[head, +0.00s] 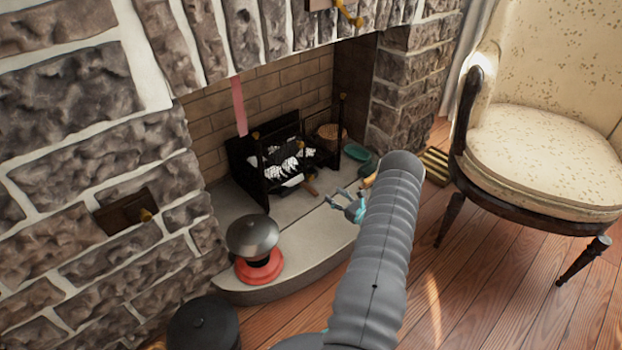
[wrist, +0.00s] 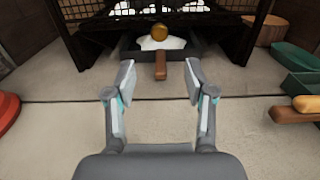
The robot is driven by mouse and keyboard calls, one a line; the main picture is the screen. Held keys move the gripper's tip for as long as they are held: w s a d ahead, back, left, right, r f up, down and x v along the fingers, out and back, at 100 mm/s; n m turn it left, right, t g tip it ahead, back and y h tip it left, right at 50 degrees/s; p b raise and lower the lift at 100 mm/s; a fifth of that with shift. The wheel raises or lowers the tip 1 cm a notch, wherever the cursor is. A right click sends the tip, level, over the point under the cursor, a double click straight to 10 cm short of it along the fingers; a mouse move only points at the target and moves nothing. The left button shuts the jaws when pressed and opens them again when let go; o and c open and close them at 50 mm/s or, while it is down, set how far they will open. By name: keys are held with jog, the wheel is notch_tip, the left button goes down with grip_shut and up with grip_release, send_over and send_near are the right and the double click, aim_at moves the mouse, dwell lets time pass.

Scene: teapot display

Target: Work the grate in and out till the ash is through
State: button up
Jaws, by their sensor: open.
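The black fire grate (head: 264,178) stands in the fireplace, with white and dark material on its bars. It fills the top of the wrist view (wrist: 230,38). A round brass knob (wrist: 159,32) shows at its front. Below the knob is a low dark tray (wrist: 128,50) with white ash (wrist: 165,44). A brown wooden handle (wrist: 161,66) points from the tray toward me; a brown handle also shows in the head view (head: 309,188). My gripper (wrist: 159,82) is open and empty, its fingertips spread either side of the handle's near end, apart from it.
A red-based item with a grey dome (head: 252,236) stands at the hearth's left. A wooden-handled tool (wrist: 300,110) lies at the wrist view's right.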

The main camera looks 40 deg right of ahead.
aim_at(312, 178)
jog(key=w, duration=0.9)
jog(key=w+a, duration=0.1)
jog(key=w, duration=0.3)
jog(key=shift+w+a+b, duration=0.1)
jog(key=shift+w+b, duration=0.15)
jog(key=shift+b, duration=0.05)
grip_shut()
